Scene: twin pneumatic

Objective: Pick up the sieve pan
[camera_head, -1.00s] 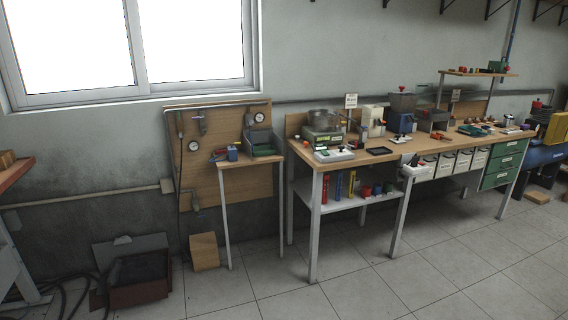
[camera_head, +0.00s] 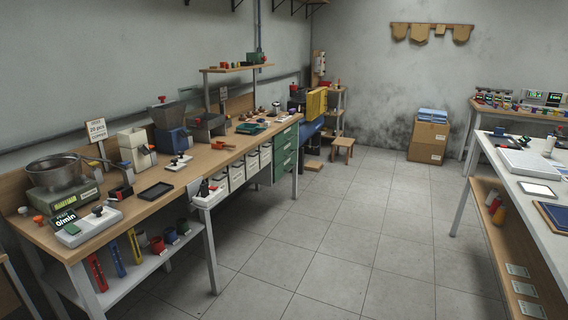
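A round grey metal pan (camera_head: 55,172), which looks like the sieve pan, sits on a green-grey device with a small display (camera_head: 64,198). It is at the left end of the long wooden workbench (camera_head: 215,160), in the left of the head view. A dark handle-like part extends to its right. Whether the pan has a mesh bottom cannot be made out. Neither of my grippers shows in the view.
On the bench stand a white box (camera_head: 135,147), a blue machine (camera_head: 171,127) and a black tray (camera_head: 155,191). A white table (camera_head: 520,190) stands at the right. Cardboard boxes (camera_head: 428,140) and a stool (camera_head: 343,147) are at the back. The tiled floor between is clear.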

